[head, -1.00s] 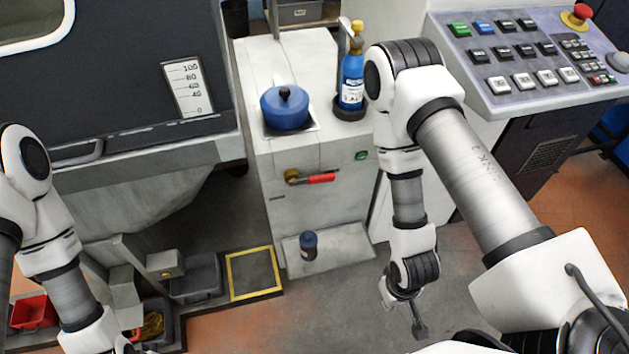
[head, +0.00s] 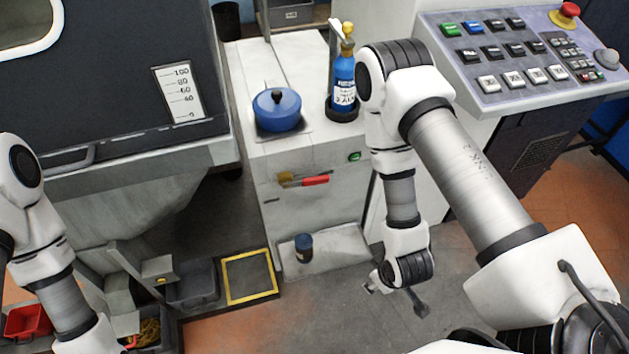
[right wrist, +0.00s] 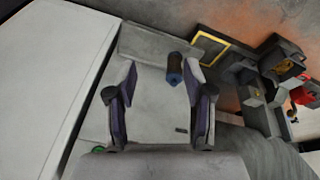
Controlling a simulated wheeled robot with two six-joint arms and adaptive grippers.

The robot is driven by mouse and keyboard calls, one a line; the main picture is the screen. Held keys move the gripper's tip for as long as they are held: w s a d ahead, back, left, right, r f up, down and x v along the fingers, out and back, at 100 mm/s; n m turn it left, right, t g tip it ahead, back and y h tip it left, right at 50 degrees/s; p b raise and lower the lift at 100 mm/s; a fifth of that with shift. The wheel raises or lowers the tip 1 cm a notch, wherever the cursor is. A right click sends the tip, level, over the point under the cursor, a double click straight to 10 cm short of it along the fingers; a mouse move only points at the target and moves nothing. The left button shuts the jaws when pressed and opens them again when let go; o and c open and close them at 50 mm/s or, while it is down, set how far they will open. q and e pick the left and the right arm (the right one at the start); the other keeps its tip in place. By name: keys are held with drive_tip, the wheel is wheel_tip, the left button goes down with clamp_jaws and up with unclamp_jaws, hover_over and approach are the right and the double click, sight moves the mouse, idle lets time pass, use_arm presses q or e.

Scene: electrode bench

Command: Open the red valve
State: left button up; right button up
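The red valve is a red lever handle (head: 313,180) on a brass body (head: 285,178) at the front of the white cabinet. The lever points to the right, roughly level. My right gripper (head: 394,294) hangs low to the right of the cabinet, below and right of the valve and apart from it. In the right wrist view its two fingers (right wrist: 160,100) are spread with nothing between them touching. I cannot make out the valve in that view. My left arm comes in at the lower left; its gripper is beyond the picture's lower edge.
A blue pot (head: 277,110) and a blue gas bottle (head: 344,88) stand on the cabinet (head: 290,50). A dark blue-capped jar (head: 303,248) stands on the low ledge, also in the right wrist view (right wrist: 175,66). A button console (head: 520,90) is at right. Floor before the ledge is clear.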

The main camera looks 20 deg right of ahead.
drive_tip(key=w+d+n+t+h+b, duration=0.1)
drive_tip(key=w+n+t+b, duration=0.3)
drive_tip(key=w, duration=0.5)
drive_tip(key=n+t+b, duration=0.9)
drive_tip(key=t+b, duration=0.2)
drive_tip(key=b, duration=0.7)
approach(318, 183)
drive_tip(key=w, duration=0.8)
drive_tip(key=w+d, duration=0.1)
drive_tip(key=w, duration=0.2)
drive_tip(key=shift+r, duration=0.15)
clamp_jaws()
